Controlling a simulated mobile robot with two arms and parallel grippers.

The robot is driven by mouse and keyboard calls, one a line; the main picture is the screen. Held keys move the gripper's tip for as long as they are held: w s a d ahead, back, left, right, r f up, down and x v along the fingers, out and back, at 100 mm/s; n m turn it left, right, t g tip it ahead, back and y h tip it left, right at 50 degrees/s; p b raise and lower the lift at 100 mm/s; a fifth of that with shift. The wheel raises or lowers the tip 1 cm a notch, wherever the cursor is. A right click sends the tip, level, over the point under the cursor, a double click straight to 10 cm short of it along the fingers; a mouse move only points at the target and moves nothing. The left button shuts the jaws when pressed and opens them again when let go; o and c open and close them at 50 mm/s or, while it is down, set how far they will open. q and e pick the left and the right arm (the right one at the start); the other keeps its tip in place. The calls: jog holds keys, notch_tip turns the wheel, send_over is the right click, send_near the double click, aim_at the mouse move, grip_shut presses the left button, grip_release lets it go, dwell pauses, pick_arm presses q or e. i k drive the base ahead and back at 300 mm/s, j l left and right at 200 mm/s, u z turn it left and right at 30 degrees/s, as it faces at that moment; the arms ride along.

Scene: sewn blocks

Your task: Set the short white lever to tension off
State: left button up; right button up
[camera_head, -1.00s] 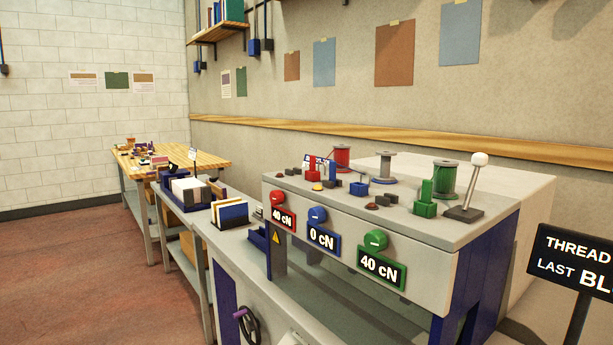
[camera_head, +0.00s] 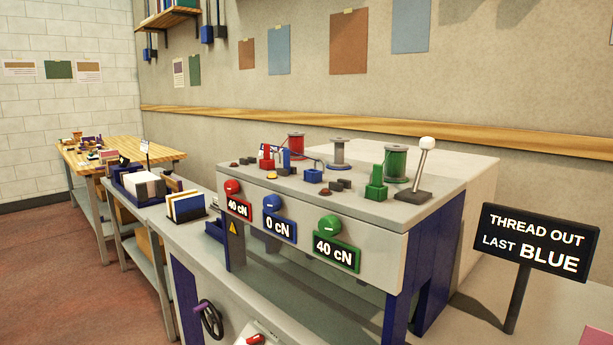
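A short lever with a white ball knob (camera_head: 427,143) stands on a dark base plate at the right end of the machine top (camera_head: 400,211). Its shaft leans slightly to the right. Below the top's front edge are three knobs with displays: the red one (camera_head: 238,207) reads 40 cN, the blue one (camera_head: 280,229) reads 0 cN and the green one (camera_head: 337,254) reads 40 cN. Neither of my grippers shows in the head view.
A black sign (camera_head: 535,240) reading "THREAD OUT LAST BLUE" stands right of the machine. Red, grey and green spools (camera_head: 395,163) stand on the machine top. A handwheel (camera_head: 209,319) is low at the front. Benches (camera_head: 140,148) line the wall at left; the floor at left is clear.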

aim_at(427, 143)
jog(key=z, duration=0.6)
jog(key=i+l+u, duration=0.1)
jog(key=i, duration=0.25)
jog(key=z, duration=1.25)
jog(key=k+j+z, duration=0.15)
jog(key=j+z, duration=0.25)
jog(key=k+j+z, duration=0.25)
jog(key=z, duration=0.2)
jog(key=k+j+z, duration=0.2)
jog(key=z, duration=0.2)
jog(key=k+j+z, duration=0.15)
jog(key=k+z, duration=0.15)
jog(key=z, duration=0.15)
jog(key=k+z, duration=0.15)
jog(key=k, duration=1)
